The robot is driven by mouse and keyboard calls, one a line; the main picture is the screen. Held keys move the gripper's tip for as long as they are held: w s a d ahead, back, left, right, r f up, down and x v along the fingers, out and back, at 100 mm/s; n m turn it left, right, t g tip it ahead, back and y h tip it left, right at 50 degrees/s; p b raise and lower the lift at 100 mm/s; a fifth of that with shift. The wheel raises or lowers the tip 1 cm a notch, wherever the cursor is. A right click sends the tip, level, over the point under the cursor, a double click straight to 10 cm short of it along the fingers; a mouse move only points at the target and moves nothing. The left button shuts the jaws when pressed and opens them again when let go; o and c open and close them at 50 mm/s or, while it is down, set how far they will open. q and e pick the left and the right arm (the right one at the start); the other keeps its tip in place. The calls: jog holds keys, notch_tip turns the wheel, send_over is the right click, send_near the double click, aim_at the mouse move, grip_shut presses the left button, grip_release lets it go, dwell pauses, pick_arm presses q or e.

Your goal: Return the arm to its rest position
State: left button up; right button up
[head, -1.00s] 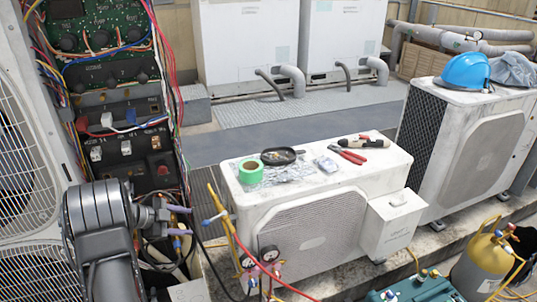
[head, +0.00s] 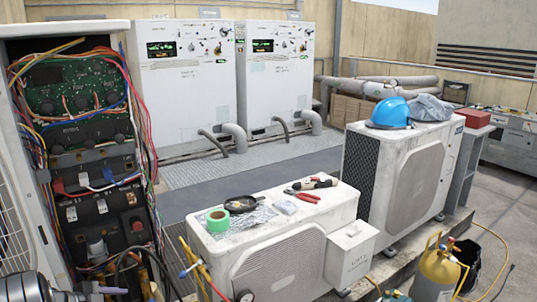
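My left arm (head: 30,289) shows only at the bottom left corner, in front of the opened electrical cabinet. Part of its gripper (head: 100,289) shows at the bottom edge, below the cabinet's lower panel. The frame cuts it off, so I cannot tell how its fingers stand or whether anything is between them. My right arm and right gripper are out of view.
The open cabinet (head: 84,130) with loose wires stands close on the left. A low condenser (head: 290,262) carries green tape (head: 218,221), a black pan (head: 243,203) and red pliers (head: 300,195). A blue helmet (head: 390,113) lies on another condenser (head: 408,178). A gas cylinder (head: 437,270) stands lower right.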

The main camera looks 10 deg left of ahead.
pick_arm(q)
notch_tip(320, 180, down, 4)
jog(key=w+n+t+y, duration=0.2)
jog(key=w+n+y, duration=0.1)
jog(key=n, duration=0.3)
jog(key=s+d+f+n+g+y, duration=0.1)
jog(key=s+d+f+n+g, duration=0.1)
jog(key=d+f+n, duration=0.4)
jog(key=s+d+f+n+g, duration=0.1)
jog(key=s+d+f, duration=0.1)
jog(key=d+f, duration=0.65)
jog(key=s+d+f+n+g+h, duration=0.1)
jog(key=s+d+g, duration=0.3)
jog(key=s+d, duration=0.8)
jog(key=s+d+f+n+g+h, duration=0.1)
jog(key=s+d+f+g+h, duration=0.2)
jog(key=s+d, duration=0.9)
jog(key=d, duration=0.7)
jog(key=shift+s+d+n+g, duration=0.2)
jog(key=shift+d+n+g, duration=0.1)
jog(key=shift+g, duration=0.1)
jog(key=shift+w, duration=0.1)
jog(key=shift+c, duration=0.3)
